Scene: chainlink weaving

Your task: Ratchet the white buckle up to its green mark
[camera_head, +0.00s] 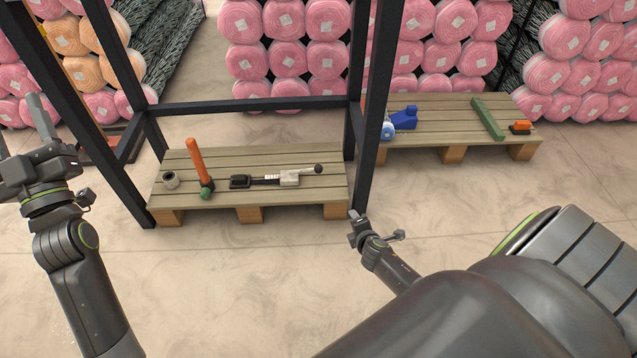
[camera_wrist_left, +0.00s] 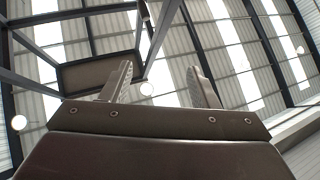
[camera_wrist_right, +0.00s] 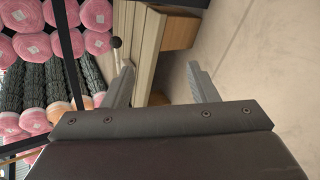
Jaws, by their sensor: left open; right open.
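The white buckle (camera_head: 289,179) lies on the left pallet, joined to a dark strap and block (camera_head: 240,182) on its left. A rod with a black ball knob (camera_head: 318,170) points right from it; the knob also shows in the right wrist view (camera_wrist_right: 117,42). I cannot make out a green mark on the strap. My left gripper (camera_head: 20,118) is open and empty at the far left, off the pallet; the left wrist view shows only roof and frame between its fingers. My right gripper (camera_head: 353,222) is open and empty, in front of the pallet's right corner, apart from the buckle.
The right pallet (camera_head: 450,117) holds a blue tool (camera_head: 403,119), a green bar (camera_head: 488,119) and an orange-black item (camera_head: 520,127).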

